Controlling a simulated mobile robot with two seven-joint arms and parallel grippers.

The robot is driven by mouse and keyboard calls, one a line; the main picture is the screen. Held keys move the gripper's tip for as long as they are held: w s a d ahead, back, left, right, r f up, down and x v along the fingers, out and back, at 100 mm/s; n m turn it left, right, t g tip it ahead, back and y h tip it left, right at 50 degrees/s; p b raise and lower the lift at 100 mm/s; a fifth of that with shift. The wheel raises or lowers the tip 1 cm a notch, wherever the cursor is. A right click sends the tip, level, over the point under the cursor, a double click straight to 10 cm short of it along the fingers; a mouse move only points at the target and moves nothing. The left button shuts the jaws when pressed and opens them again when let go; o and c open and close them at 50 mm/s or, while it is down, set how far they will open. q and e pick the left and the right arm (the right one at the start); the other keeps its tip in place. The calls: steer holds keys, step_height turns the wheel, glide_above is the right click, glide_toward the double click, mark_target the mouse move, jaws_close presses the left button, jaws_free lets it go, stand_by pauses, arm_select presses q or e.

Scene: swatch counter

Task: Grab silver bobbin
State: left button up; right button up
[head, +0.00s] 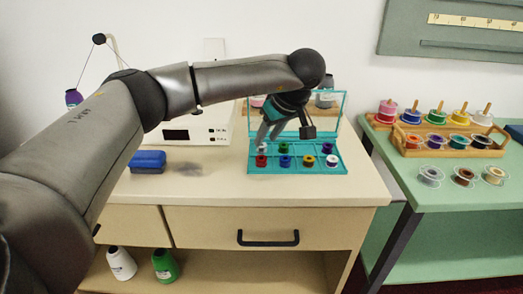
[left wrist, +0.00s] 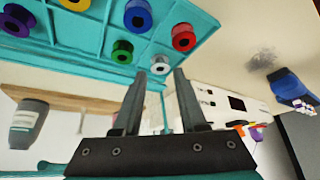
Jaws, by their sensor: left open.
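The silver bobbin (head: 262,148) sits in the back left compartment of the teal box (head: 297,172), partly hidden by my left gripper (head: 267,136). In the left wrist view the silver bobbin (left wrist: 160,64) shows just beyond and between the fingertips of the open left gripper (left wrist: 160,77). The gripper points down at it and holds nothing. I cannot tell whether the fingertips touch it. A red bobbin (head: 261,161) is in front of it and a green bobbin (head: 284,148) is to its right. My right gripper is not in view.
The box's clear lid (head: 338,102) stands open behind. A blue case (head: 147,161) lies left. A green table (head: 450,195) at right holds more spools, including a grey one (head: 430,175).

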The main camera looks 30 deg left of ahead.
mark_target(264, 147)
arm_select(q)
steer(key=shift+b+x, duration=0.55)
steer(key=shift+x, duration=1.15)
steer(key=shift+a, duration=0.1)
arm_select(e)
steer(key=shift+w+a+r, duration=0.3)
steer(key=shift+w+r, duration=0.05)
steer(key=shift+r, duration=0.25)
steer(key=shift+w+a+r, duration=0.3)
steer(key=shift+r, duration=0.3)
arm_select(q)
steer(key=shift+r, duration=0.1)
jaws_close()
